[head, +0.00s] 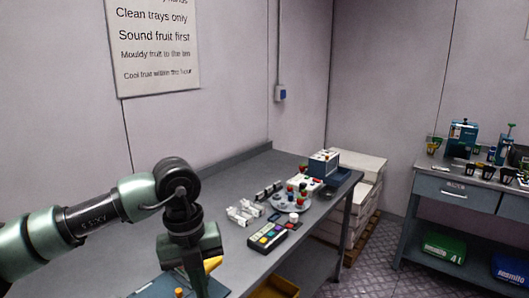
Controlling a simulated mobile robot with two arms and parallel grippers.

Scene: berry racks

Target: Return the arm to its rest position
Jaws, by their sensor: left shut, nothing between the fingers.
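My left arm comes in from the left over the near end of a grey workbench (225,175). Its elbow is bent and its dark green gripper (198,284) points down at the bottom of the picture. The gripper is shut with nothing held; its tips are close to the lower edge of the view. A yellow item (212,263) shows right beside it, and part of a blue-grey board (150,288) lies below it. My right gripper is not in view.
A device with coloured keys (268,236), white pieces (243,212), a round tray (290,203) with small coloured items and a blue-white box (323,162) stand farther along the bench. Stacked white crates (362,165) stand beyond. A second bench (455,190) is at right.

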